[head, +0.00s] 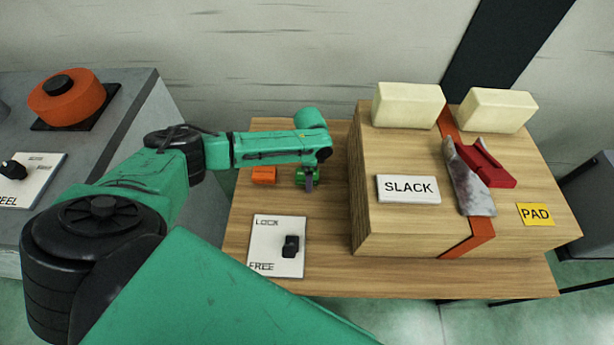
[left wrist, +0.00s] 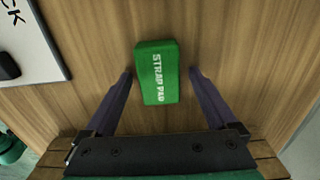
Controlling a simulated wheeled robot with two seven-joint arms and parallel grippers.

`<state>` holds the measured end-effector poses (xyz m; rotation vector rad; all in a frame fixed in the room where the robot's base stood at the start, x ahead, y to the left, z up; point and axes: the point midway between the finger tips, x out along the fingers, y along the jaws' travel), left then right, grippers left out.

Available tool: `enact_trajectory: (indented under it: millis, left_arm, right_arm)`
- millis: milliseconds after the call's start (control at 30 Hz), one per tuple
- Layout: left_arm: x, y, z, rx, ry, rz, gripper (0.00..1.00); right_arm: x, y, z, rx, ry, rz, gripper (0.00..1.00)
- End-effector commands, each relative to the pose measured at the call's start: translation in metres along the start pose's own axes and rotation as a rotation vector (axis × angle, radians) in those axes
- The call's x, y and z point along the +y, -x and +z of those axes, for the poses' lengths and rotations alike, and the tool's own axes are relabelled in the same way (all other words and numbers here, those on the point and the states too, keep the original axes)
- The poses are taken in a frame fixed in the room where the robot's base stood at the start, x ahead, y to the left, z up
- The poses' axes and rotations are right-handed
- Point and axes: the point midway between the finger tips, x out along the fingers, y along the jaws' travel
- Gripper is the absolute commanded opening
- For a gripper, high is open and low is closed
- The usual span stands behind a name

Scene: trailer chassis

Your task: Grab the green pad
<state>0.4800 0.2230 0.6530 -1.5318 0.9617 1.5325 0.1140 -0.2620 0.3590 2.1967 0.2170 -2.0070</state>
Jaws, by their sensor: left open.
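The green pad (left wrist: 157,85), a small block lettered "STRAP PAD", lies on the wooden table top in the left wrist view. My left gripper (left wrist: 160,72) is open, with one dark finger on each side of the pad and a gap on both sides. In the head view the pad (head: 300,175) is mostly hidden behind my left gripper (head: 309,182), which points down over the table. How high the fingertips are above the wood is hard to tell. My right gripper is in neither view.
An orange block (head: 263,175) lies left of the pad. A LOCK/FREE switch plate (head: 276,247) is in front. A large wooden box (head: 400,228) with an orange strap (head: 470,243), a red buckle (head: 487,166) and a SLACK sign (head: 408,189) stands to the right.

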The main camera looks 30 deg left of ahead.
Motion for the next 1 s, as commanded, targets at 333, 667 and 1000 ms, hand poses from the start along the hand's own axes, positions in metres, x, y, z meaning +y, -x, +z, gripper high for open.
enact_trajectory:
  millis: [333,667,1000]
  left_arm:
    - [0.0,0.001,0.0,0.0,0.0,0.001,0.03]
    - [0.0,0.005,0.0,0.001,0.001,0.0,0.0]
    - [-0.001,0.092,-0.001,0.004,0.0,-0.005,0.0]
  right_arm:
    - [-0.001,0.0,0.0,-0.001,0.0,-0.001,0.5]
    - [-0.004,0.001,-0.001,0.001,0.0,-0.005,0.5]
    - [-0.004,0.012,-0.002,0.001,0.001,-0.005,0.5]
